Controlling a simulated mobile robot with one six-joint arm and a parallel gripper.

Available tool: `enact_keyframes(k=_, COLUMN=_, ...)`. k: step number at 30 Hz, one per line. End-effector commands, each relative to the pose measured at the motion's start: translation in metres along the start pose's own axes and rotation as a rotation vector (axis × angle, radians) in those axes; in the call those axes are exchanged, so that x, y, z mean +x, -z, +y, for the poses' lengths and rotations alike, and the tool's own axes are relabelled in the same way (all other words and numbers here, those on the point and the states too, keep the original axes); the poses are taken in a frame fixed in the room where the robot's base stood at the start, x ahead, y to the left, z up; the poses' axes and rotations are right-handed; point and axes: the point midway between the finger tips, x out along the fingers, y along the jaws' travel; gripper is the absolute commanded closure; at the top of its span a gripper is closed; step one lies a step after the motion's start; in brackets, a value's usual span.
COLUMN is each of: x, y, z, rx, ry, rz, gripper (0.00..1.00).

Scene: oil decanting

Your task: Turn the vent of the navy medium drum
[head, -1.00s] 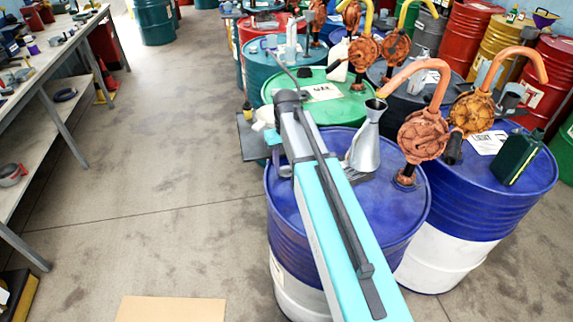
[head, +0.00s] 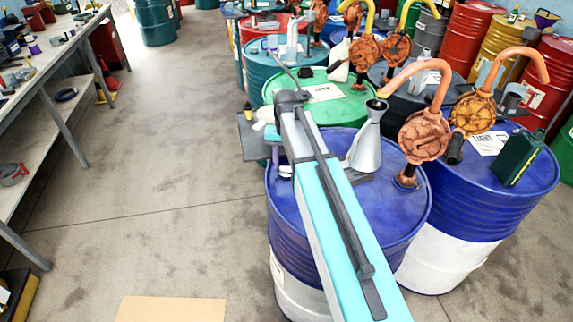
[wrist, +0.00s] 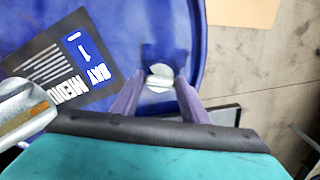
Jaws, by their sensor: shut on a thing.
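The navy drum (head: 395,207) with a white lower half stands below my arm in the head view. Its blue lid (wrist: 130,30) fills much of the wrist view, with a dark label (wrist: 65,60) whose lettering includes "MEDIU". The vent (wrist: 158,78) is a small pale cap near the lid's edge. My gripper (wrist: 158,84) is shut on it, one purple finger on each side. In the head view my arm hides the vent and most of the gripper.
A metal jug (head: 366,145) and a rusty pump (head: 424,137) stand on the same lid. The jug's metal shows at the left of the wrist view. A second blue drum (head: 465,220) is close on the right, a green drum (head: 345,108) behind. Floor on the left is open up to the workbench.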

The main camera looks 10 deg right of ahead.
Motion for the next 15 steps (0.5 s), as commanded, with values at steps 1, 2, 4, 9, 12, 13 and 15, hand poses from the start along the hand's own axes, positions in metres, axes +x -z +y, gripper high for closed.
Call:
enact_keyframes(k=1, x=-0.0008, y=0.0004, z=-0.0001, rx=0.003, ry=0.001, rz=0.001, gripper=0.82)
enact_keyframes(k=2, x=-0.0008, y=0.0004, z=-0.0001, rx=0.003, ry=0.001, rz=0.001, gripper=0.82)
enact_keyframes(k=4, x=-0.0007, y=0.0004, z=-0.0002, rx=0.003, ry=0.001, rz=0.001, gripper=0.82)
enact_keyframes(k=9, x=-0.0006, y=0.0004, z=-0.0002, rx=0.002, ry=0.001, rz=0.001, gripper=0.41)
enact_keyframes(k=12, x=-0.0004, y=0.0002, z=-0.0002, rx=0.001, ry=0.001, rz=0.001, gripper=0.41)
enact_keyframes(k=13, x=-0.0003, y=0.0002, z=-0.0002, rx=0.001, ry=0.001, rz=0.001, gripper=0.41)
enact_keyframes(k=15, x=-0.0002, y=0.0002, z=-0.0002, rx=0.001, ry=0.001, rz=0.001, gripper=0.41)
